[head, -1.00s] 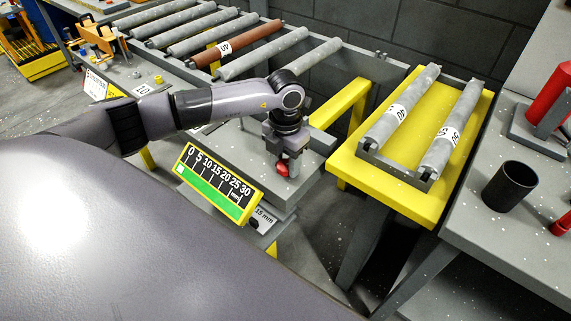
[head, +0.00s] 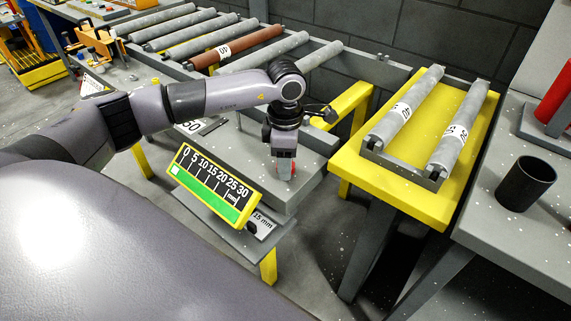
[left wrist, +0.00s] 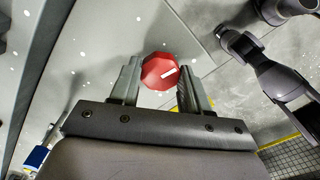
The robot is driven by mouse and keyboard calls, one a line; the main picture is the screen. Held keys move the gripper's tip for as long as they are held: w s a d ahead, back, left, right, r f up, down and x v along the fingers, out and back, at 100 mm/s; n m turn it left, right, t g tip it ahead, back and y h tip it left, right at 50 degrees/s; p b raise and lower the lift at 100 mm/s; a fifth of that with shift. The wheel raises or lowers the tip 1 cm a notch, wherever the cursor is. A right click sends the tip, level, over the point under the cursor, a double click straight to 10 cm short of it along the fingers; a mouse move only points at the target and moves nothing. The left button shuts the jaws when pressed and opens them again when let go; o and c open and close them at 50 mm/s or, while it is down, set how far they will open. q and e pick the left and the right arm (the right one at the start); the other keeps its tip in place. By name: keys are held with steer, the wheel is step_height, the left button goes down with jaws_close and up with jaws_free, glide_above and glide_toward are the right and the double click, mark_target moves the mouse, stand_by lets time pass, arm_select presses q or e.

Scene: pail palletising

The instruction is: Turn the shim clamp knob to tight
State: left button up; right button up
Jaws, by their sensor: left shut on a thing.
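My left gripper (head: 285,172) comes down from above over the bench plate. It is shut on the knob, with one finger on each side in the left wrist view (left wrist: 158,84). In the head view the fingers hide most of the knob. A tilted scale plate (head: 213,186) reads 0 to 30 mm with a green strip and stands in front of the gripper. My right gripper is not in view.
A "15 mm" label (head: 262,226) sits below the scale. To the right, a yellow stand (head: 400,180) carries two grey rollers. A roller conveyor (head: 118,48) runs behind my left arm. A dark cup (head: 525,183) stands on the right bench.

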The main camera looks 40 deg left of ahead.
arm_select(q)
steer(key=shift+m+b, duration=0.7)
steer(key=shift+m, duration=1.2)
steer(key=shift+r, duration=0.1)
steer(key=o, duration=1.1)
steer(key=shift+c, duration=0.2)
steer(key=shift+r, duration=3.55)
steer(key=shift+d, duration=0.1)
